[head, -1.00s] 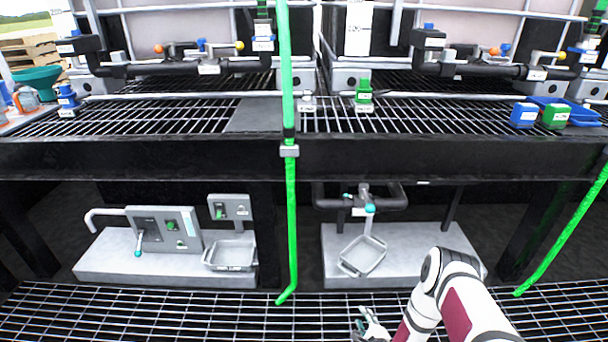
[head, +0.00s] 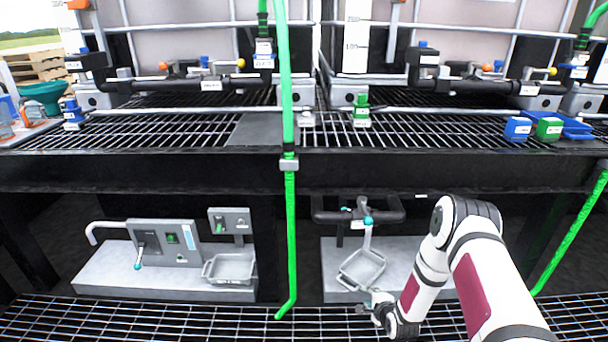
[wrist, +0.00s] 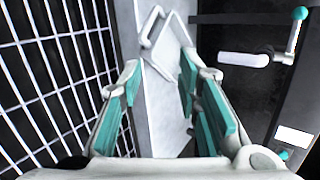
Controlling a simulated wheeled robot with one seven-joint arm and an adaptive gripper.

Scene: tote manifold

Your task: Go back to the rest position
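My gripper (head: 371,301) is low at the right of centre in the head view, above the grating near the front edge of the right-hand plinth. In the wrist view my gripper (wrist: 158,95) shows two teal-padded fingers spread apart with nothing between them. A grey tray (head: 361,270) sits tilted on the plinth just beyond the gripper; it also shows past the fingertips in the wrist view (wrist: 170,45). A pipe with a teal-knobbed valve (head: 368,221) stands behind the tray.
A green hose (head: 290,230) hangs left of my arm, and another green hose (head: 575,235) hangs at the right. A black shelf beam (head: 430,172) runs above. Another grey tray (head: 230,268) and a control panel (head: 163,243) stand on the left plinth. The lower grating (head: 150,320) is clear.

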